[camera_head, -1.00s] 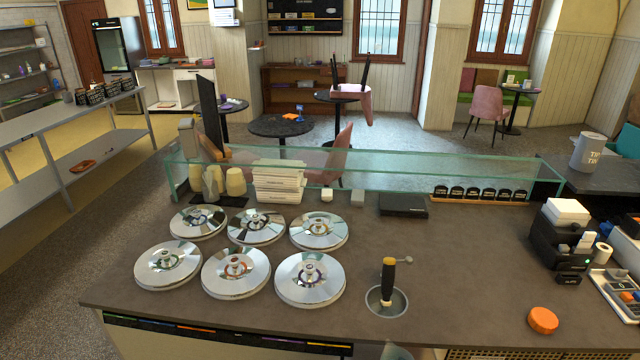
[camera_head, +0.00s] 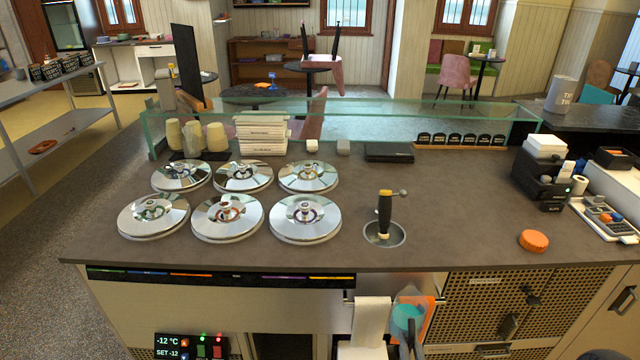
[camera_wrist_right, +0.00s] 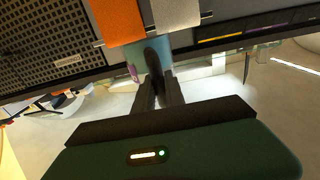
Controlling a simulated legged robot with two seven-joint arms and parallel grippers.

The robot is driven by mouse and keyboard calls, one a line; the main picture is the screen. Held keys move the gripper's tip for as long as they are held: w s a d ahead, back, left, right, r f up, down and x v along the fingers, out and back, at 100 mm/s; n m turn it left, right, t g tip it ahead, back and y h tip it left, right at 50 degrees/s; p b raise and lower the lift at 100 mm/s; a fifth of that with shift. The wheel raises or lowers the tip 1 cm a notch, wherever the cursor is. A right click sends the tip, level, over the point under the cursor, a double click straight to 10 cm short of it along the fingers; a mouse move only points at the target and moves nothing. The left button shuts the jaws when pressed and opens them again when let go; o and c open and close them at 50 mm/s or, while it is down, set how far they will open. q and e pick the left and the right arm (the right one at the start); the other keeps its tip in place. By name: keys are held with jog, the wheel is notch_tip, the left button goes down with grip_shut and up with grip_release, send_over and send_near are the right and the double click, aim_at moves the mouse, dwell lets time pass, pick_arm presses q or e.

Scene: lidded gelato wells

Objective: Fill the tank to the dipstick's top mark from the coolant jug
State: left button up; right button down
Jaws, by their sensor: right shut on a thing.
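My right gripper (camera_head: 408,350) is low in front of the counter, only partly in view at the bottom edge. In the wrist view, my right gripper (camera_wrist_right: 158,92) is shut on a dark handle. No tank or marked dipstick can be identified. A black-handled tool (camera_head: 385,208) stands in a round metal well (camera_head: 370,234) in the counter. My left gripper is not in view.
Several shiny lidded wells (camera_head: 305,217) fill the counter's left half. An orange cap (camera_head: 534,240) lies at right on the counter (camera_head: 460,225). A glass guard (camera_head: 290,115) runs along the back. White (camera_head: 371,325) and orange (camera_head: 431,305) cloths hang from a front rail.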

notch_tip(320, 180, down, 26)
jog(key=b, duration=2.3)
jog(key=shift+s, duration=0.2)
jog(key=shift+d, duration=0.2)
jog(key=shift+a, duration=0.1)
